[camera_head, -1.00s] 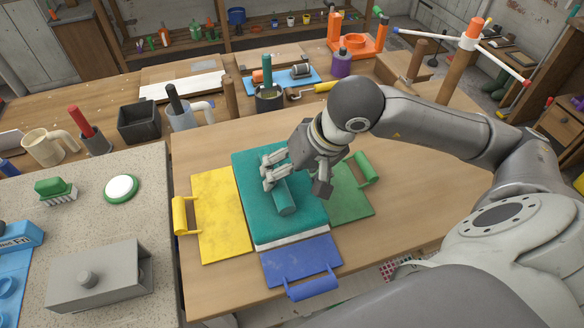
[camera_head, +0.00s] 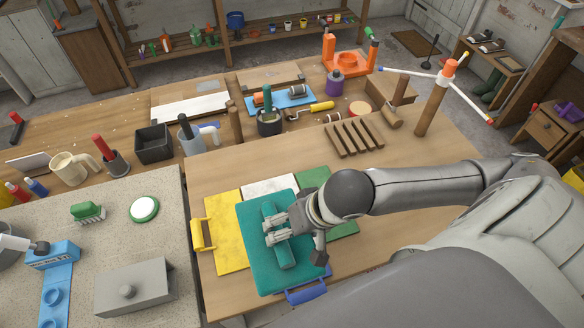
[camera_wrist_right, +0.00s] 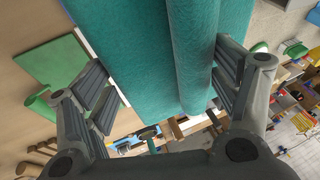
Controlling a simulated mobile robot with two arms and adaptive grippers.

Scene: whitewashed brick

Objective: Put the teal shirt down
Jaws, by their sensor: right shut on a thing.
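The teal shirt (camera_head: 258,262) is a folded, flat slab with a raised ridge along its middle. My right gripper (camera_head: 275,228) is shut on that ridge from above. The right wrist view shows the teal cloth (camera_wrist_right: 150,62) filling the top middle, with a finger on each side of the ridge. The shirt covers part of a folding board with a white middle panel (camera_head: 268,187), a yellow flap (camera_head: 224,243), a green flap (camera_head: 315,178) and a blue flap (camera_head: 306,293). It appears raised above the board, but its underside is hidden.
A slotted wooden rack (camera_head: 352,139) stands behind the board, and a peg stand (camera_head: 434,100) is at the back right. On the left, a speckled counter (camera_head: 120,236) holds a grey lidded box (camera_head: 136,287) and a green brush (camera_head: 87,211). Bare wood lies right of the board.

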